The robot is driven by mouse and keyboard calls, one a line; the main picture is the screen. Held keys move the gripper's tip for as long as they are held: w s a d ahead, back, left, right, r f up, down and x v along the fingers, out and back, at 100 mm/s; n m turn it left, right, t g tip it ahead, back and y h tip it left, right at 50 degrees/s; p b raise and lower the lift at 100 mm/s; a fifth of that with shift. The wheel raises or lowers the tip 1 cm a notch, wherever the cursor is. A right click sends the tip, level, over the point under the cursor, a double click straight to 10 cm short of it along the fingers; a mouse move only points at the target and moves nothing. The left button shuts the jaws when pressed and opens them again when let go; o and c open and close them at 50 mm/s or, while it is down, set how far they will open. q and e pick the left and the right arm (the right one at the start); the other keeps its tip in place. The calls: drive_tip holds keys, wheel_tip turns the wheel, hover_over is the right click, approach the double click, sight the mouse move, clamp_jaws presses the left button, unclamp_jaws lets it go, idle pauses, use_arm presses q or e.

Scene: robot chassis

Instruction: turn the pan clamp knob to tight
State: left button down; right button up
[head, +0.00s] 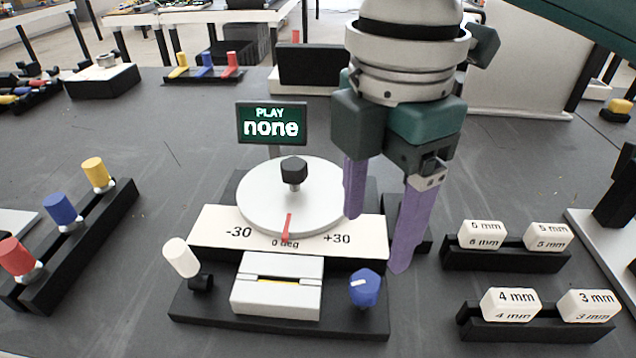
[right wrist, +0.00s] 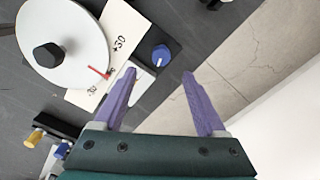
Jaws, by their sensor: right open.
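A blue knob (head: 364,288) with a short white mark stands at the front right of the black base of the pan fixture. It also shows in the right wrist view (right wrist: 161,56), just beyond the fingertips. A black knob (head: 293,169) stands on the round grey disc (head: 262,205). The disc's red pointer (head: 287,228) is near 0 deg on the scale. The display (head: 272,123) reads "PLAY none". My right gripper (head: 377,242) is open and empty, its purple fingers pointing down above and behind the blue knob, apart from it. My left gripper is out of view.
A white knob (head: 181,257) and a white block (head: 277,285) sit on the fixture's front. At left is a rack (head: 85,240) with red, blue and yellow pegs. At right are thickness blocks (head: 510,304).

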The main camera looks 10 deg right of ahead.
sight(366, 280)
wheel_tip(366, 280, down, 9)
drive_tip(key=shift+s+r+b, duration=0.1)
drive_tip(key=shift+b, duration=0.8)
clamp_jaws()
